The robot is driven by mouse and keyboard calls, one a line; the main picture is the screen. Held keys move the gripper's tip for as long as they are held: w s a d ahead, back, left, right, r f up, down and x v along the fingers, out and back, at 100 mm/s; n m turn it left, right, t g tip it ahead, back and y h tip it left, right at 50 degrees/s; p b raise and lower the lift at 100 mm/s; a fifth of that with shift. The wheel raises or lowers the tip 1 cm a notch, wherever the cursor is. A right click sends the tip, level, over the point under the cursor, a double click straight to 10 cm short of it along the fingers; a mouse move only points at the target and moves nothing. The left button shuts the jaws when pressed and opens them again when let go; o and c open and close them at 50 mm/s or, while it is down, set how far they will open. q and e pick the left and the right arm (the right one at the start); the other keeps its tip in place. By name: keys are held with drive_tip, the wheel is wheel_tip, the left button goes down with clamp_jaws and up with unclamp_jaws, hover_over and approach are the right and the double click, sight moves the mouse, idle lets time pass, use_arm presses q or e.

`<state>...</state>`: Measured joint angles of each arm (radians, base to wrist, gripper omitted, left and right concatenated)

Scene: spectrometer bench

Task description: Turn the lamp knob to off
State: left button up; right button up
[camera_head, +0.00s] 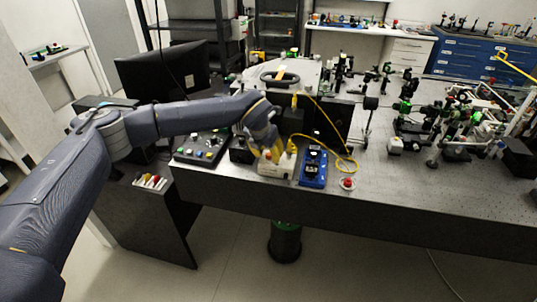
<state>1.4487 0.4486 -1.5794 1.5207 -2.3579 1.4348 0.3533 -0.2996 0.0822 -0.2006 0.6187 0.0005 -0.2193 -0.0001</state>
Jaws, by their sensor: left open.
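My left arm reaches in from the left. Its gripper (269,154), with yellowish fingers, is open and points down at the back of a small cream box (274,170) near the table's front edge. The lamp knob cannot be made out at this size; the gripper covers part of the box. I cannot tell whether the fingers touch anything. A blue device with black parts (313,167) stands just right of the cream box. My right gripper is not in view.
A control panel with coloured buttons (203,146) lies left of the gripper. A yellow cable (335,163) loops behind the blue device. Optical mounts crowd the perforated table's right side.

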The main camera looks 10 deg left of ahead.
use_arm(q)
drive_tip(key=v, duration=1.1)
drive_tip(key=shift+r, duration=0.25)
drive_tip(key=shift+s, duration=0.15)
